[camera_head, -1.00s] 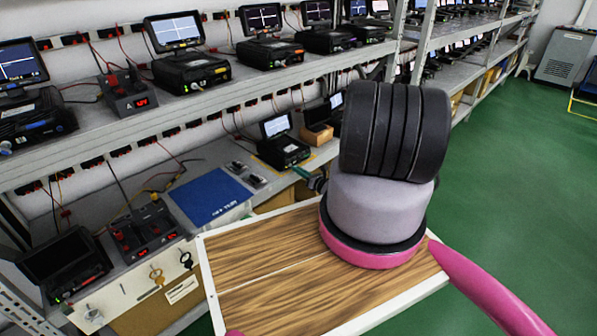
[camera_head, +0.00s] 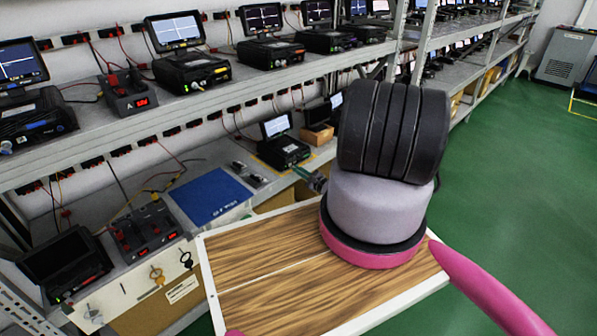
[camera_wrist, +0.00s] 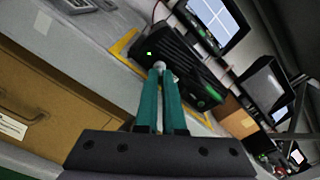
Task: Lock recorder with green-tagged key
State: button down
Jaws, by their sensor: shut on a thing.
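The recorder (camera_head: 284,151) is a black box with a lit screen on the lower shelf. It also shows close up in the wrist view (camera_wrist: 183,62), with a small green light on its front. My gripper (camera_wrist: 159,72) has teal fingers, drawn together on a small pale piece at their tips, which I take to be the green-tagged key (camera_wrist: 159,65). Its tag cannot be made out. The fingertips are at the recorder's front; whether the key is in the lock cannot be told. In the head view my gripper (camera_head: 298,169) is partly hidden behind my arm.
Yellow tape (camera_wrist: 122,44) edges the recorder's place. A blue mat (camera_head: 210,196) lies to the left. A key board (camera_head: 125,292) at lower left holds yellow-tagged (camera_head: 157,275) and black (camera_head: 186,259) keys. An upper shelf (camera_head: 215,95) with instruments overhangs. Green floor is free at right.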

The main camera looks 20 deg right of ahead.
jog(key=shift+s+n, duration=0.1)
jog(key=shift+n, duration=0.5)
jog(key=shift+f, duration=0.1)
jog(key=c, duration=1.3)
grip_release()
jog(key=shift+d, duration=0.1)
jog(key=v, duration=1)
jog(key=shift+s, duration=0.35)
jog(key=shift+d, duration=0.1)
jog(key=shift+n, duration=0.3)
